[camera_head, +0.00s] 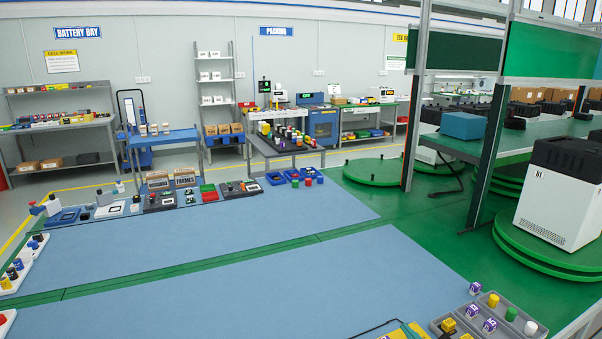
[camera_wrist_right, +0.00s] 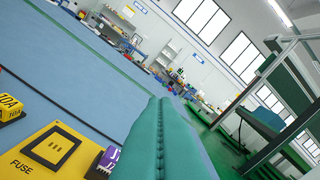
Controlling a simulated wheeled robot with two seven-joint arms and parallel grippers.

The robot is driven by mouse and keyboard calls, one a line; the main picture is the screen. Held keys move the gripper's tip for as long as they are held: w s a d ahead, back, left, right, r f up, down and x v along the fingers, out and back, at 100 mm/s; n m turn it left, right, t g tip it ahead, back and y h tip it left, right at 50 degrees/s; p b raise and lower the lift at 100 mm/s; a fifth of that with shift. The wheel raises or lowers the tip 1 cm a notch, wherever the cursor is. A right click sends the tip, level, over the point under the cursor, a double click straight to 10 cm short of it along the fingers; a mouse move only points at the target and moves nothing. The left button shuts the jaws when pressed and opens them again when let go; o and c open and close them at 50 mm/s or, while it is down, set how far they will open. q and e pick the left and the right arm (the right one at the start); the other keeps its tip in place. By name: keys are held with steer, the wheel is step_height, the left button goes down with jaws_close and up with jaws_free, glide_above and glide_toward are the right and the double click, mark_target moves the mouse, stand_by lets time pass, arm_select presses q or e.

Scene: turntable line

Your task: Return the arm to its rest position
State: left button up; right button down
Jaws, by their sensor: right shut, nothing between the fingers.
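My right gripper shows in the right wrist view (camera_wrist_right: 161,102), where its two teal fingers lie pressed together along their length with nothing between them. The fingers point out over the blue work surface (camera_wrist_right: 70,70), and the room behind appears tilted. I cannot make out the right gripper in the head view. My left gripper and arm are not in view. A yellow FUSE plate (camera_wrist_right: 50,150) with a black square outline lies left of the fingers in the wrist view. A purple cube (camera_wrist_right: 104,160) sits beside it, close to the fingers in the picture.
In the head view, a grey tray (camera_head: 505,304) with yellow, green and white pieces and purple cubes lies at the front right. The blue mat (camera_head: 270,285) is largely clear. A white and black machine (camera_head: 556,205) stands on a green turntable (camera_head: 540,258) at the right.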

steer(key=s+d+f+m+g+h, duration=0.1)
steer(key=s+f+m+g+h, duration=0.2)
steer(key=s+m+h, duration=0.4)
steer(key=s+d+f+m+g+h, duration=0.1)
steer(key=s+f+m+g+h, duration=0.2)
steer(key=s, duration=0.6)
steer(key=s+a+f+g+y, duration=0.1)
steer(key=s+a+g+y, duration=0.2)
steer(key=s, duration=0.6)
steer(key=s+a+f+g+y, duration=0.1)
steer(key=s+a+g, duration=0.25)
steer(key=s, duration=0.45)
step_height(320, 180, down, 28)
steer(key=s+g, duration=0.2)
steer(key=s+d+f+g, duration=0.1)
steer(key=s+d+f, duration=0.2)
steer(key=s+f, duration=1.2)
steer(key=shift+s+d+n, duration=0.2)
steer(key=shift+s+n, duration=0.05)
steer(key=shift+n, duration=0.05)
